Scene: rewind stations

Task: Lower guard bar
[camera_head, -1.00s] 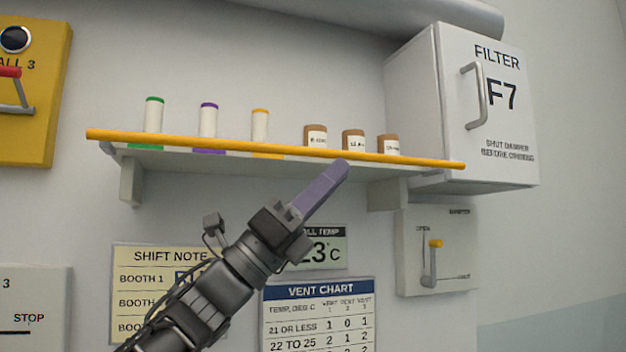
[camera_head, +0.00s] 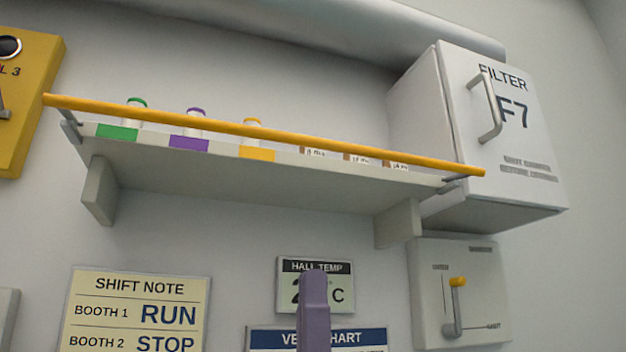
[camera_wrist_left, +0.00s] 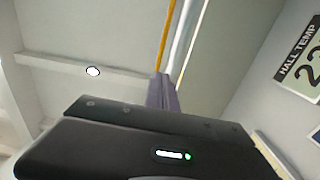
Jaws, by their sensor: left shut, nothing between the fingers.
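The guard bar (camera_head: 270,134) is a long yellow rod along the front of the wall shelf (camera_head: 250,178). Short grey arms at both ends hold it out from the shelf, and it crosses in front of the containers, above the coloured edge labels. My left gripper (camera_head: 314,276) shows only its purple fingers, shut and empty, below the shelf and in front of the hall temperature sign, apart from the bar. In the left wrist view the fingers (camera_wrist_left: 163,92) point up, and the yellow bar (camera_wrist_left: 167,35) runs beyond their tips. My right gripper is out of view.
Containers with green (camera_head: 136,103), purple (camera_head: 196,112) and yellow caps, plus brown-topped jars, stand on the shelf. A filter box (camera_head: 500,130) with a handle is at right, above a lever panel (camera_head: 475,320). Signs hang below. The space under the shelf is open.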

